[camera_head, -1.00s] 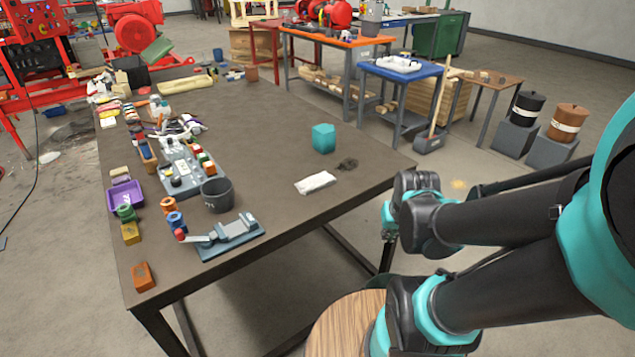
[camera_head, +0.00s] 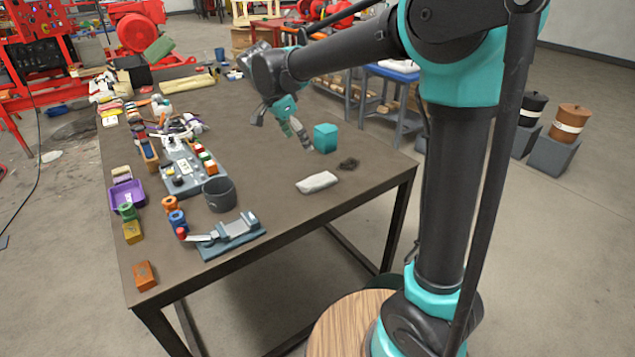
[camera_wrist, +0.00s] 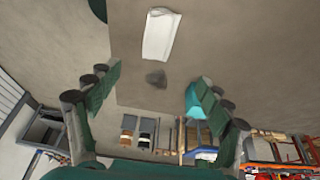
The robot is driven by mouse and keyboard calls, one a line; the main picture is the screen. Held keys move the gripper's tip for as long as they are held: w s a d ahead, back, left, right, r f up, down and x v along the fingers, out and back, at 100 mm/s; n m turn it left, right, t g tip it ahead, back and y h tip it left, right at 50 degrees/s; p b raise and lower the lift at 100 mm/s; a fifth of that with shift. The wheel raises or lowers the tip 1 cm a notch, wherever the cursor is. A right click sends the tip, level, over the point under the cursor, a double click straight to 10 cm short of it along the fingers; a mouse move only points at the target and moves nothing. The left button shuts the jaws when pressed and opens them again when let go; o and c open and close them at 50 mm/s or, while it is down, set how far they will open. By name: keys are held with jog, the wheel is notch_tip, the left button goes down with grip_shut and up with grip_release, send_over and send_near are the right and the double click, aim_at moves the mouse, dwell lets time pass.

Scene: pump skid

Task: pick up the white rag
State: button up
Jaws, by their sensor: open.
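The white rag (camera_head: 317,182) lies folded flat on the brown table, near its front right edge. In the wrist view the rag (camera_wrist: 161,35) shows at the top centre, beyond the fingertips. My gripper (camera_head: 302,143) is above the table, behind the rag and left of the teal block, apart from the rag.
A teal block (camera_head: 325,138) and a dark scrap (camera_head: 349,164) are close to the rag. A dark cup (camera_head: 217,195) and a grey clamp-like fixture (camera_head: 231,237) stand to the left. The tabletop (camera_head: 330,215) around the rag's front is bare.

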send_over(317, 178)
jog(key=s+a, duration=0.1)
jog(key=a, duration=0.1)
jog(key=f, duration=1)
jog(key=shift+s+a+f, duration=0.1)
jog(key=shift+a+f, duration=0.1)
jog(key=shift+s+x, duration=0.1)
jog(key=shift+x, duration=1.45)
jog(key=shift+s+x, duration=0.15)
jog(key=shift+x, duration=1.35)
jog(key=c, duration=1.2)
jog(key=shift+r, duration=0.1)
jog(key=shift+c, duration=0.2)
notch_tip(317, 178, up, 20)
